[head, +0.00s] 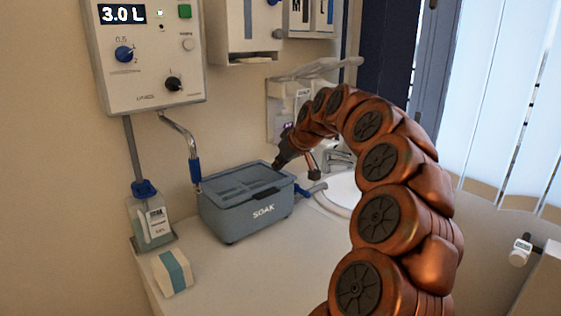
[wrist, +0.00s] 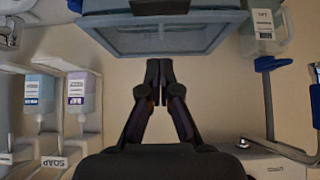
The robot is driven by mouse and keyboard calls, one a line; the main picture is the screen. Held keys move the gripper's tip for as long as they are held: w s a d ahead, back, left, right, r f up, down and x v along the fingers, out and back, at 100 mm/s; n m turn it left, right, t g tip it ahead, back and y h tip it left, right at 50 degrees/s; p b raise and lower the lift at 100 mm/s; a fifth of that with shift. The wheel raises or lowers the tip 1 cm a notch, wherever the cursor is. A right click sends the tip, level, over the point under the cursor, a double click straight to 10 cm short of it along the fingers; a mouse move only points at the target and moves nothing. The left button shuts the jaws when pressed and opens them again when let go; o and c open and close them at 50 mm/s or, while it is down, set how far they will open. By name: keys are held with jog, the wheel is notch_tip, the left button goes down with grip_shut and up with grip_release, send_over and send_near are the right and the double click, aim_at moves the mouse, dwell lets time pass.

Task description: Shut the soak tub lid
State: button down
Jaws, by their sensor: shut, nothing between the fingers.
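The grey-blue soak tub (head: 249,222), marked SOAK, stands on the counter in the head view. Its lid (head: 240,182), with a see-through panel, lies flat across the top; I cannot tell whether a thin gap remains under its edge. A dark catch (head: 266,192) sits at the front edge. My gripper (head: 278,163) is at the lid's right rear corner, pointing down-left, its fingers shut and empty. In the wrist view the closed fingertips (wrist: 158,64) are just below the edge of the tub (wrist: 165,38), with no clear contact visible.
A wall unit reading 3.0 L (head: 150,55) hangs above left. A bottle (head: 152,220) and a small white-and-blue box (head: 173,272) stand left of the tub. A sink (head: 340,190) with a tap lies to its right. The front counter (head: 235,280) is clear.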

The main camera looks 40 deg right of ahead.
jog(key=p, duration=0.2)
send_over(269, 194)
notch_tip(269, 194, down, 6)
jog(key=shift+s+d+f, duration=0.1)
jog(key=shift+s+f, duration=0.05)
jog(key=shift+f, duration=0.05)
jog(key=shift+s+f+p, duration=0.1)
jog(key=shift+f+p, duration=0.45)
jog(key=shift+f, duration=0.75)
jog(key=shift+f, duration=0.1)
jog(key=f+b, duration=0.1)
jog(key=b, duration=0.3)
jog(key=shift+s+f+t, duration=0.1)
jog(key=shift+f+t, duration=0.3)
jog(key=shift+f, duration=0.15)
jog(key=s+r+b, duration=0.3)
jog(key=s+r, duration=0.4)
jog(key=r, duration=0.4)
jog(key=shift+r, duration=0.4)
